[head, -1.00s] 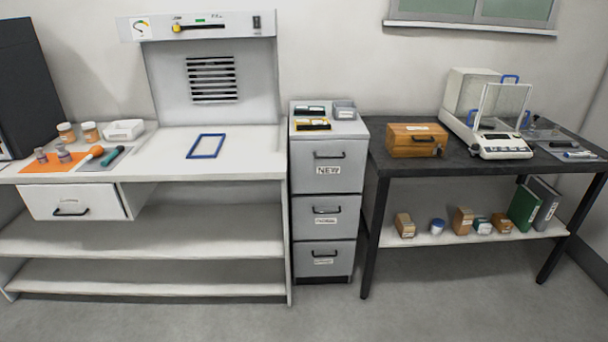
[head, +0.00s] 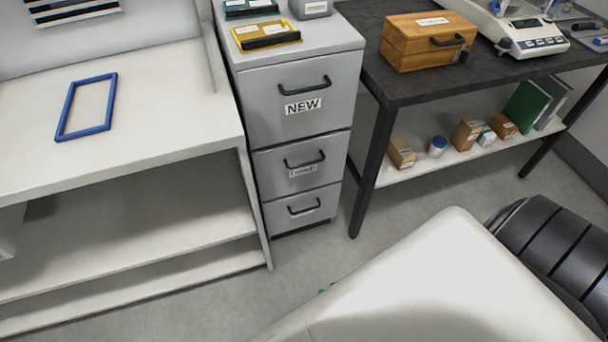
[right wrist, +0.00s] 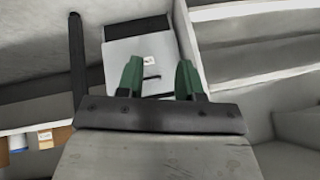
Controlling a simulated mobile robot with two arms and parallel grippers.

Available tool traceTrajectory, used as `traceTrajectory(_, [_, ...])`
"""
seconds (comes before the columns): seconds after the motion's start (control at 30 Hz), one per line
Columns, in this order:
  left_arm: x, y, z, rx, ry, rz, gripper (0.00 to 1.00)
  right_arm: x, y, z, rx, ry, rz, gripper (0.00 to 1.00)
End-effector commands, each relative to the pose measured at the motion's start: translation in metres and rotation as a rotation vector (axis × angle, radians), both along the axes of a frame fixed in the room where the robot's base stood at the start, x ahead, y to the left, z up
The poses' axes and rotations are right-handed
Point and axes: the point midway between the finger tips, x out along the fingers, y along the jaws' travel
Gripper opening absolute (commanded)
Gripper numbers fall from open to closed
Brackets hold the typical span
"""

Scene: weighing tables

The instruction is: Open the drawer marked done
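A grey three-drawer cabinet (head: 300,130) stands between the two tables, with all its drawers shut. The top drawer (head: 302,100) is labelled NEW. The middle drawer (head: 303,166) has a label partly behind its black handle, too small to read surely. The bottom drawer (head: 303,209) has a handle, and its label is mostly hidden. In the right wrist view the cabinet front (right wrist: 133,48) appears beyond the green fingers of my right gripper (right wrist: 158,82), which are apart and empty, clear of the handle. In the head view my right arm hides most of that gripper. My left gripper is out of view.
The white workbench (head: 140,160) with a blue frame (head: 86,106) is left of the cabinet. The black table (head: 400,92) is to the right, with a wooden box (head: 425,42) and a balance. Its leg stands close to the cabinet. Floor in front is clear.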

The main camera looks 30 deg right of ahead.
Motion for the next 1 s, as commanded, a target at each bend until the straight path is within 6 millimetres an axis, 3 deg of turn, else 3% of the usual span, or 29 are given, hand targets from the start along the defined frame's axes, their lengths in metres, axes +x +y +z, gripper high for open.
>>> traceTrajectory(0.03, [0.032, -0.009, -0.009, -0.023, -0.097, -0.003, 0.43, 0.040, -0.007, -0.017, 0.063, -0.114, -0.102, 0.36])
traceTrajectory(0.1, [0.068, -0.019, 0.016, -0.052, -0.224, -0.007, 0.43, 0.088, -0.018, -0.004, 0.167, -0.265, -0.235, 0.36])
traceTrajectory(0.2, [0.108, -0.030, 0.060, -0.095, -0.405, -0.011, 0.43, 0.144, -0.037, 0.024, 0.335, -0.481, -0.400, 0.36])
traceTrajectory(0.33, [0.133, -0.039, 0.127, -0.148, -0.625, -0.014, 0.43, 0.194, -0.063, 0.070, 0.572, -0.744, -0.554, 0.36])
traceTrajectory(0.5, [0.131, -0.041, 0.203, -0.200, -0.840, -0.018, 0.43, 0.220, -0.090, 0.126, 0.838, -0.997, -0.647, 0.36])
traceTrajectory(0.6, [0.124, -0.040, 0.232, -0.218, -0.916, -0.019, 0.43, 0.224, -0.099, 0.149, 0.942, -1.080, -0.664, 0.36])
traceTrajectory(0.77, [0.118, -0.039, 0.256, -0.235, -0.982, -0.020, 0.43, 0.228, -0.106, 0.167, 1.011, -1.135, -0.671, 0.36])
traceTrajectory(1.0, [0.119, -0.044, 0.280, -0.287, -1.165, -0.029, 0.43, 0.262, -0.114, 0.175, 1.014, -1.139, -0.669, 0.36])
